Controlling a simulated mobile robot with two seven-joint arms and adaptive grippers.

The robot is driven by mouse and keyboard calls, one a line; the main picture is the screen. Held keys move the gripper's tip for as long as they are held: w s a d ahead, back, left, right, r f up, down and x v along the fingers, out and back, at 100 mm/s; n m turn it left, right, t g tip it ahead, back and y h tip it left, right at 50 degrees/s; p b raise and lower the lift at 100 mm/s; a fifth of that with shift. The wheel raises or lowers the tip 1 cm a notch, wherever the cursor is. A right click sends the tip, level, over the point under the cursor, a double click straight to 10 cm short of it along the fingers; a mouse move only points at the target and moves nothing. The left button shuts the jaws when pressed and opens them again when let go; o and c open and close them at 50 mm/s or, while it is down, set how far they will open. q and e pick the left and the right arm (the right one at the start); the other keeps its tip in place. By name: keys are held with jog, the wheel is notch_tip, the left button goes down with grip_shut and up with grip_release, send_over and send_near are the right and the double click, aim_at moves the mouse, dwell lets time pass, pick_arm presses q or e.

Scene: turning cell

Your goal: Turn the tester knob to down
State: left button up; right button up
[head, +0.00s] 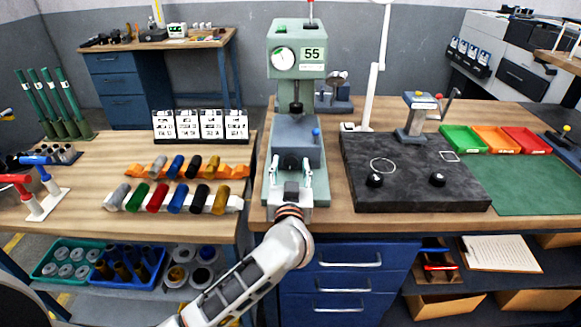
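The tester (284,82) is a tall pale green machine with a round dial and a "55" label, standing on the bench in front of me. A small blue knob (316,133) shows on the right side of its grey lower body, and a dark round part (291,162) sits low at its front. I cannot tell for sure which one is the tester knob. My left gripper (292,172) is at the front of the tester's base, fingers spread apart either side of the dark part. Contact cannot be made out. My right gripper is out of view.
Right of the tester is a black plate (410,198) with two black knobs. Beyond it are green, orange and red trays (497,140). On the left, coloured cylinders (177,198) lie in racks before several white cards (200,126). Blue drawers (345,283) are below.

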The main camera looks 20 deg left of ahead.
pick_arm(q)
jog(key=c, duration=1)
